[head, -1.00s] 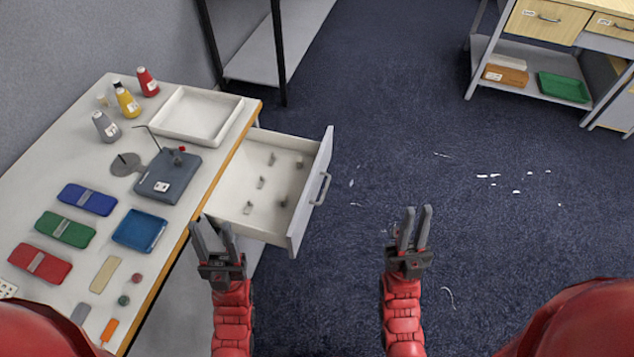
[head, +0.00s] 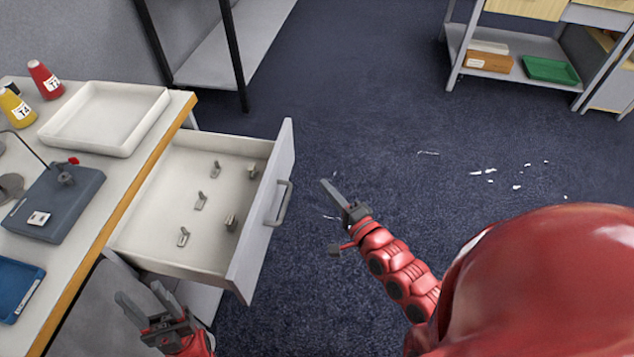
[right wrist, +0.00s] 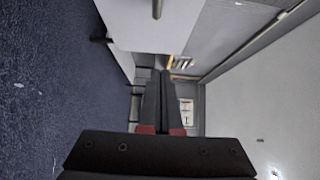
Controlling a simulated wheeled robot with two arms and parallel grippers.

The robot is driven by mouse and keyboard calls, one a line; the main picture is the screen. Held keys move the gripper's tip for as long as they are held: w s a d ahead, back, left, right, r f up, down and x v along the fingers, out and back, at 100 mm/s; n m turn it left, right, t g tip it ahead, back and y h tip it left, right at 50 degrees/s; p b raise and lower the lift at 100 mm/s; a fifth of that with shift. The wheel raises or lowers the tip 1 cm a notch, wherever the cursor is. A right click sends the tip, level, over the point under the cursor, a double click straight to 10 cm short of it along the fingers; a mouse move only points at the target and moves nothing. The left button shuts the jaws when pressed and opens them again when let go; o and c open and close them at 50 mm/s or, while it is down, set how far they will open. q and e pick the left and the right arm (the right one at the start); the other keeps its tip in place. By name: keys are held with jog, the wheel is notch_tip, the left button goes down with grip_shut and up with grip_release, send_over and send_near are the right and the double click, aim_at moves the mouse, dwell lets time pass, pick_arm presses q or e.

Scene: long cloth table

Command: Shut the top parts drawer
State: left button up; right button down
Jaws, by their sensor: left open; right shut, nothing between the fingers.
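The parts drawer (head: 170,250) is pulled out from under the table's wooden edge, with several small grey parts lying inside. Its light grey front panel (head: 265,215) carries a bar handle (head: 281,204). In the right wrist view the pale panel (right wrist: 150,30) with a bar handle shows at the top. My right gripper (head: 330,190) is shut and empty, to the right of the drawer front and apart from it; its fingers also show in the right wrist view (right wrist: 159,80). My left gripper (head: 140,297) is open and empty, near the drawer's lower left corner.
The table (head: 60,100) holds a white tray (head: 105,118), bottles, a slate-blue box (head: 50,205) and a blue tray (head: 15,288). A dark-legged shelf (head: 235,50) stands behind.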

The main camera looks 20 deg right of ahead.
send_near(285, 155)
jog(key=w+d, duration=0.2)
jog(key=w, duration=0.2)
jog(key=shift+w+a+p, duration=0.35)
jog(key=shift+w+a, duration=0.35)
jog(key=shift+a, duration=0.25)
jog(key=shift+w+a+f, duration=0.15)
jog(key=shift+w+a, duration=0.15)
jog(key=shift+a, duration=0.15)
